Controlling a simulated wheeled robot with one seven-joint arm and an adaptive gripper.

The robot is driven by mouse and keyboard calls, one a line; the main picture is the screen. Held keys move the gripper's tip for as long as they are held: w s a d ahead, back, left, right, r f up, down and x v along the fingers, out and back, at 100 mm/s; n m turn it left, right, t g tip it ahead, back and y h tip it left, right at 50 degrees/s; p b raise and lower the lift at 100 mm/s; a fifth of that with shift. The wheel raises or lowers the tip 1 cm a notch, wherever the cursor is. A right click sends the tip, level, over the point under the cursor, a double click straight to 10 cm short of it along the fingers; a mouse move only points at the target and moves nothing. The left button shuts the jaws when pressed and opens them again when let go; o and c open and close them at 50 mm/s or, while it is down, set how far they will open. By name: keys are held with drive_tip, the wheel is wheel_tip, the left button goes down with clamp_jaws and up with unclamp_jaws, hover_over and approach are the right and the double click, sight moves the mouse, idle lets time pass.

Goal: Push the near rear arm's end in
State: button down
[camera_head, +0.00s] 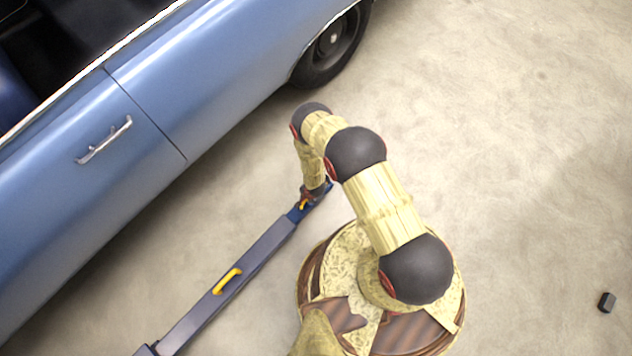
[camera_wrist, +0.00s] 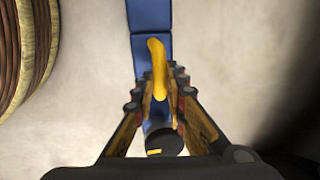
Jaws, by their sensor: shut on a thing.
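The near rear arm (camera_head: 253,258) is a long grey beam lying low over the floor beside the blue car. Its blue end piece (camera_head: 293,215) sticks out of the beam's upper right end. In the wrist view the blue end piece (camera_wrist: 149,15) runs down the middle, with a yellow handle (camera_wrist: 156,55) on top and a dark round pad (camera_wrist: 164,144) at its tip. My gripper (camera_head: 312,194) is over this end piece. In the wrist view my gripper (camera_wrist: 158,84) has its fingers on both sides of the yellow handle, shut on it. The fingers hide part of the blue piece.
The blue car (camera_head: 150,120) fills the upper left, with its wheel (camera_head: 328,48) above my arm. A second yellow handle (camera_head: 227,281) sits on the grey beam. A small dark block (camera_head: 607,302) lies far right.

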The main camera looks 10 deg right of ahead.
drive_tip(key=s+a, duration=0.4)
drive_tip(key=a, duration=0.1)
drive_tip(key=shift+a, duration=0.1)
drive_tip(key=c, duration=1.8)
unclamp_jaws()
drive_tip(key=shift+a, duration=0.1)
drive_tip(key=shift+c, duration=0.2)
drive_tip(key=shift+o, duration=0.2)
drive_tip(key=shift+w, duration=0.1)
wheel_tip(320, 180, up, 12)
drive_tip(key=s+d, duration=0.1)
drive_tip(key=s, duration=0.1)
drive_tip(key=shift+d, duration=0.25)
drive_tip(key=shift+f, duration=0.1)
